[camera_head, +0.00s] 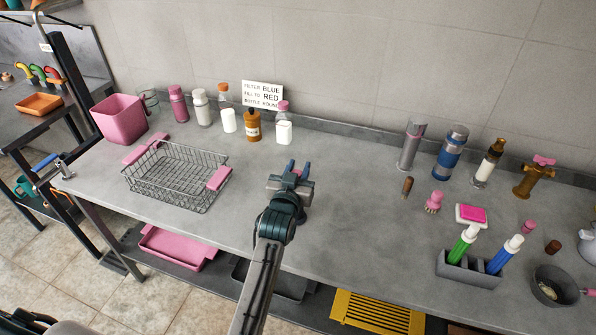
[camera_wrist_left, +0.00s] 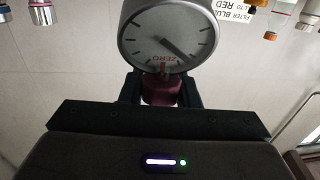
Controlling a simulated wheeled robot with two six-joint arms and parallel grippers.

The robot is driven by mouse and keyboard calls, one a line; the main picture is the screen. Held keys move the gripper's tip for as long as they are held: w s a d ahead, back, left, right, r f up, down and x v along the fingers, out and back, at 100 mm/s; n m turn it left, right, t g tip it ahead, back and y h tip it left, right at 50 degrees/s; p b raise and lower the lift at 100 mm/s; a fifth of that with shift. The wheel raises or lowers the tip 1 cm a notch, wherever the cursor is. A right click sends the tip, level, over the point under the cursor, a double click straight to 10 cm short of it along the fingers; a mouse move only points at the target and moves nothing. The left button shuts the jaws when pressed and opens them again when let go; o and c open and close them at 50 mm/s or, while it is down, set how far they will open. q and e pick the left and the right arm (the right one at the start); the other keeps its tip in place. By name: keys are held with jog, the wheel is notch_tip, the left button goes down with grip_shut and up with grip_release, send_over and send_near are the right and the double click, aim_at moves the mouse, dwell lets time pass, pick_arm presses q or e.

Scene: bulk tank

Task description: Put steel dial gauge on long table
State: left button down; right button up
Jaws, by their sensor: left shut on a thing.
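The steel dial gauge (camera_wrist_left: 168,32) fills the top of the left wrist view: a round grey case, white face, black needle and the word ZERO upside down. Its dark red stem (camera_wrist_left: 161,90) is between the fingers of my left gripper (camera_head: 295,171), which is shut on it. In the head view this gripper is over the middle of the long grey table (camera_head: 345,212). The gauge cannot be made out clearly there, and I cannot tell its height above the top. My right gripper is not in view.
A wire basket (camera_head: 178,178) and pink bin (camera_head: 119,118) stand left. An amber bottle (camera_head: 253,126) and white bottle (camera_head: 284,132) stand behind the gripper. Flasks (camera_head: 411,146) and a grey marker holder (camera_head: 468,270) stand right. The table's middle is mostly clear.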

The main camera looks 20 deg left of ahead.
pick_arm(q)
jog(key=shift+f, duration=0.1)
jog(key=c, duration=1.1)
grip_release()
jog(key=shift+r, duration=0.25)
jog(key=s+p, duration=0.2)
jog(key=s, duration=0.2)
jog(key=s+p, duration=0.3)
jog(key=s, duration=0.1)
jog(key=s+p, duration=0.3)
jog(key=s, duration=0.1)
jog(key=shift+d+f, duration=0.1)
jog(key=shift+d, duration=0.25)
